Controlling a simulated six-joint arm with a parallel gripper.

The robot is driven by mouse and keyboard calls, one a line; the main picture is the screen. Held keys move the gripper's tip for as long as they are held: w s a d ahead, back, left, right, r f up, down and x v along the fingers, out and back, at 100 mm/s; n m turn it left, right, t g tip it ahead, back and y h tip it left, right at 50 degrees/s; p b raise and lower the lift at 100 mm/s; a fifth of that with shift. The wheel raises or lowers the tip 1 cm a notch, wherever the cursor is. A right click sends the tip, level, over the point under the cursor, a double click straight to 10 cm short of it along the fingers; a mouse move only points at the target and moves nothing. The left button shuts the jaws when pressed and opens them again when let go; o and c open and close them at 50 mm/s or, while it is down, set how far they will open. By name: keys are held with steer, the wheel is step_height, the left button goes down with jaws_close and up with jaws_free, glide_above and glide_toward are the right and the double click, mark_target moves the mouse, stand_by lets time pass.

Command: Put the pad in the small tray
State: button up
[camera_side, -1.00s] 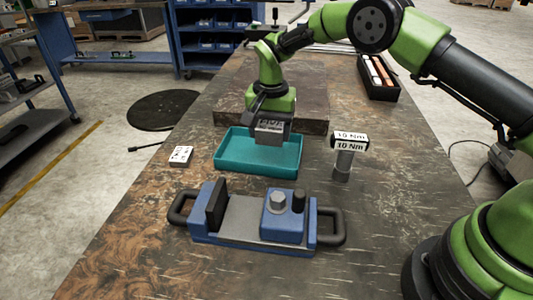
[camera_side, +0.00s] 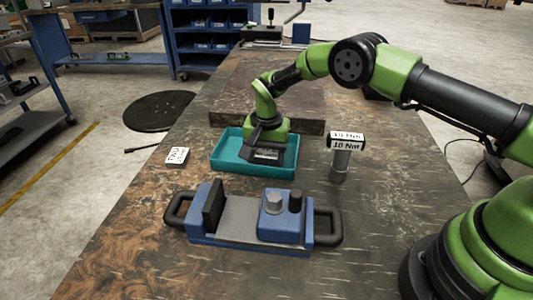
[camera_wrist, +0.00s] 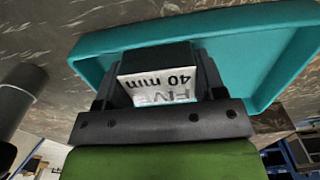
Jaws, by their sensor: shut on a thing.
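The teal tray (camera_side: 224,153) lies on the table in the middle of the side view. It also fills much of the upper wrist view (camera_wrist: 250,28). My gripper (camera_side: 266,151) is low within the tray's walls and shut on a dark block with a white lettered face, which I take as the pad (camera_wrist: 157,88). In the wrist view the pad sits between both fingers, its face reading "40 mm" and another word, upside down. Whether its underside touches the tray floor is hidden.
A small white lettered block (camera_side: 177,156) lies left of the tray. An upright grey cylinder with a "10 Nm" head (camera_side: 345,141) stands to the right. A blue fixture with black handles (camera_side: 240,218) is in front. A dark raised slab (camera_side: 226,107) lies behind.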

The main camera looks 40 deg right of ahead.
steer(key=o, duration=1.5)
step_height(320, 180, up, 13)
step_height(320, 180, up, 8)
steer(key=n+t, duration=0.1)
glide_above(267, 152)
steer(key=s, duration=0.3)
steer(key=s+d+r+n+t+y, duration=0.1)
steer(key=s+d+r+n+t, duration=0.1)
steer(key=s+r, duration=0.55)
steer(key=shift+s+d+r+n+t+y, duration=0.2)
steer(key=shift+s+n+t, duration=0.4)
steer(key=shift+s, duration=2.4)
steer(key=shift+s+d+r+n+t+y, duration=0.25)
steer(key=shift+s+t, duration=0.55)
steer(key=shift+s, duration=2.2)
steer(key=shift+s+a+r+n+t+y, duration=0.1)
steer(key=shift+s+r+n+t, duration=0.45)
steer(key=shift+s, duration=2.45)
